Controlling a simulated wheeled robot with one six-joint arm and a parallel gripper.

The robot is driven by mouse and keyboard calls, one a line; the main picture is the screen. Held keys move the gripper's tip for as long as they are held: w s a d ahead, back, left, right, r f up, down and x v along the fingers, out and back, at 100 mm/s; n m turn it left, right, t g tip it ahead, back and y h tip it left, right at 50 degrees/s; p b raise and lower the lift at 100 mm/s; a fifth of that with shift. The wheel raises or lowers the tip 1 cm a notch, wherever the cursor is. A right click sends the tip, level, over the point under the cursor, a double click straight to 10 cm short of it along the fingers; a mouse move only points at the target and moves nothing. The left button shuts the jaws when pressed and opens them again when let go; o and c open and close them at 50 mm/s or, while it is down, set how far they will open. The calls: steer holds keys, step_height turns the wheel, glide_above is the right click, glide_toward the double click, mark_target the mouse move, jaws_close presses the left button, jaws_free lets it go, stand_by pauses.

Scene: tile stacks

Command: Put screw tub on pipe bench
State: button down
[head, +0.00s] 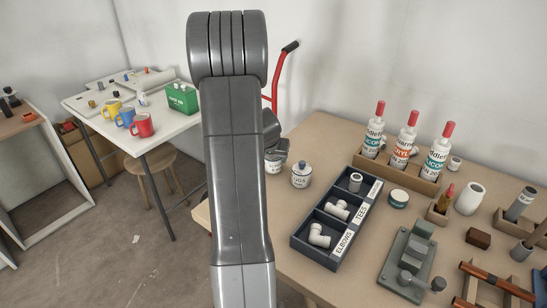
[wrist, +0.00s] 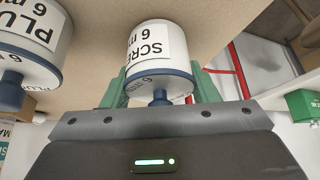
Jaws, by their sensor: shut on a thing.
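The screw tub (wrist: 158,50) is white with a dark blue lid and knob and a label starting "SCRE". My gripper (wrist: 160,84) is shut on it, one green finger on each side. In the head view the tub (head: 271,167) shows only partly, behind my arm. The brown bench with pipe fittings (head: 279,237) fills the right side of the head view. The screw tub is at its left part; I cannot tell whether it touches the top.
A similar tub labelled "PLU" (wrist: 27,38) stands close beside the screw tub, also seen in the head view (head: 301,176). A dark divided tray (head: 301,251) and a bottle rack (head: 394,174) stand further right. A white table (head: 165,133) with mugs stands left.

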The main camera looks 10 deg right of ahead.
steer(key=shift+f+b, duration=0.2)
steer(key=shift+b, duration=0.1)
steer(key=c, duration=0.5)
jaws_free()
steer(key=shift+r, duration=0.1)
steer(key=shift+s+r+p, duration=0.15)
steer(key=shift+r+p, duration=0.2)
steer(key=shift+r, duration=0.2)
steer(key=v, duration=1.1)
